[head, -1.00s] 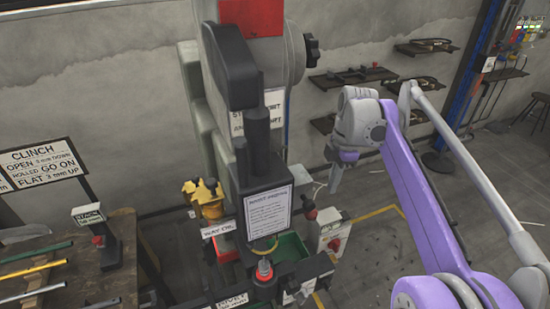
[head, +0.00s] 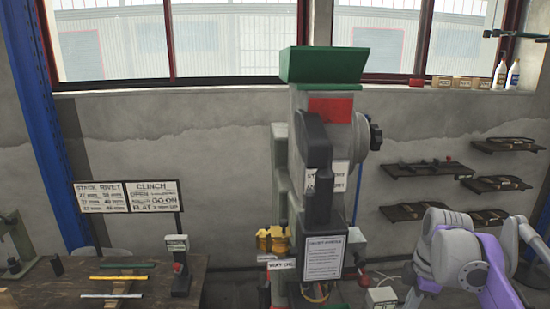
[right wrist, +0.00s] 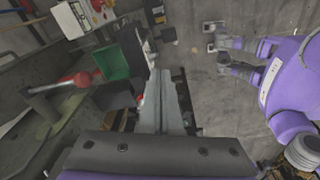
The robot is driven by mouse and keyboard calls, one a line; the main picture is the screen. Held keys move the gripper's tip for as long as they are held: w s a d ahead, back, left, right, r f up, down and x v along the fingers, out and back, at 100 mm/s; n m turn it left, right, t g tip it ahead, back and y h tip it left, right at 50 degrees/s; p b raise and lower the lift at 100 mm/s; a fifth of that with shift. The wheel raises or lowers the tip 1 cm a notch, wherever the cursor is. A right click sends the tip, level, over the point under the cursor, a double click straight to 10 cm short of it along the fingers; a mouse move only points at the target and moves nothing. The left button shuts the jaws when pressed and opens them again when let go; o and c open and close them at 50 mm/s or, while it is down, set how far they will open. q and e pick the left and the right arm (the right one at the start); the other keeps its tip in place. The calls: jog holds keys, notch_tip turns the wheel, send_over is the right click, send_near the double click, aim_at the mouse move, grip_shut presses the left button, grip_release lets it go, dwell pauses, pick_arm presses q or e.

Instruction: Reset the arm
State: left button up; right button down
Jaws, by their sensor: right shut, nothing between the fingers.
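My right arm comes in at the lower right of the head view. Its grey and purple wrist is bent downward, to the right of the rivet press (head: 328,190). The fingers are at or below the bottom edge there. In the right wrist view my right gripper (right wrist: 163,80) points away from the camera, its two grey fingers together with nothing between them. Beyond the fingers is mostly grey floor, with press parts to the left. My left gripper does not show in either view.
A workbench (head: 50,285) with coloured rods and a stand stands left of the press. Wall shelves (head: 425,168) are behind my right arm. In the right wrist view a green bin (right wrist: 112,62) and a red-knobbed lever (right wrist: 75,80) lie left of the fingers.

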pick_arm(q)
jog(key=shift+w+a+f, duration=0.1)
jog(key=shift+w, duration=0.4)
pick_arm(e)
jog(key=s+a+f+m+t, duration=0.2)
jog(key=s+a+f+m, duration=0.4)
jog(key=s+f+m, duration=0.1)
jog(key=s+a+f+m+t+h, duration=0.1)
jog(key=s+a+f+m+t, duration=0.1)
jog(key=s+a+f+m, duration=0.4)
jog(key=s+f+m, duration=0.1)
jog(key=s+f, duration=0.2)
jog(key=s, duration=0.2)
jog(key=shift+m+t, duration=0.3)
jog(key=shift+m, duration=0.1)
jog(key=shift+d+f, duration=0.1)
